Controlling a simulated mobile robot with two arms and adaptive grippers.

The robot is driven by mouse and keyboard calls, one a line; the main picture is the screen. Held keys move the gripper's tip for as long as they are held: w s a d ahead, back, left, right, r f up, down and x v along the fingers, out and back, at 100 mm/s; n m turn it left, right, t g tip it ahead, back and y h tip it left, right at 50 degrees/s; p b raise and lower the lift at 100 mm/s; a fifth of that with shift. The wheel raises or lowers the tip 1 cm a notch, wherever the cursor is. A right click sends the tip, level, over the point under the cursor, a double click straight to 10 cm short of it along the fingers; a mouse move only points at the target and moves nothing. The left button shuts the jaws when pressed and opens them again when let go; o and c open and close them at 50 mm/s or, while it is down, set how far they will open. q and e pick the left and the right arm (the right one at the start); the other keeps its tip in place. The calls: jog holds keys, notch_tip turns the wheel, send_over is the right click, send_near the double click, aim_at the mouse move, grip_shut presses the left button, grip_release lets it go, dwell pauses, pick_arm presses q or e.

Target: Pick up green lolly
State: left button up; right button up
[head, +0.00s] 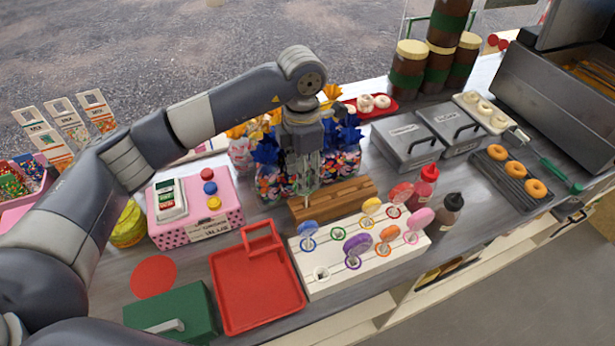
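The white lolly stand (340,278) holds several upright lollies, among them a blue one (308,229), a purple one (357,246) and an orange one (389,234). Its green-ringed hole (338,233) has no lolly head above it. My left gripper (305,190) points down behind the stand, over the left end of a wooden board (345,194) and in front of the sweet jars. A little green and a pale thin stick show at its fingertips. I cannot make out clearly whether this is the green lolly or whether the fingers are closed on it. My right gripper is not in view.
Sweet-filled jars (347,160) stand close behind the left gripper. A red tray (258,290), a pink till (197,228) and a green box (172,313) lie left of the stand. Sauce bottles (425,187) stand to its right. The tray is empty.

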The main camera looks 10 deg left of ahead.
pick_arm(q)
jog(key=shift+s+f, duration=0.1)
jog(key=shift+f, duration=0.8)
jog(key=f+p, duration=0.2)
jog(key=f, duration=0.1)
jog(key=w+f+p, duration=0.1)
jog(key=f, duration=0.1)
jog(key=shift+d, duration=0.3)
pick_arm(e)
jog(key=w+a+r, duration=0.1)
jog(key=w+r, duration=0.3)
pick_arm(q)
jog(key=shift+f, duration=0.3)
jog(key=shift+c, duration=0.5)
jog(key=c, duration=0.5)
grip_shut()
jog(key=shift+r, duration=0.3)
notch_tip(320, 180, up, 9)
jog(key=b, duration=0.3)
jog(key=shift+f, duration=0.2)
jog(key=shift+r, duration=0.45)
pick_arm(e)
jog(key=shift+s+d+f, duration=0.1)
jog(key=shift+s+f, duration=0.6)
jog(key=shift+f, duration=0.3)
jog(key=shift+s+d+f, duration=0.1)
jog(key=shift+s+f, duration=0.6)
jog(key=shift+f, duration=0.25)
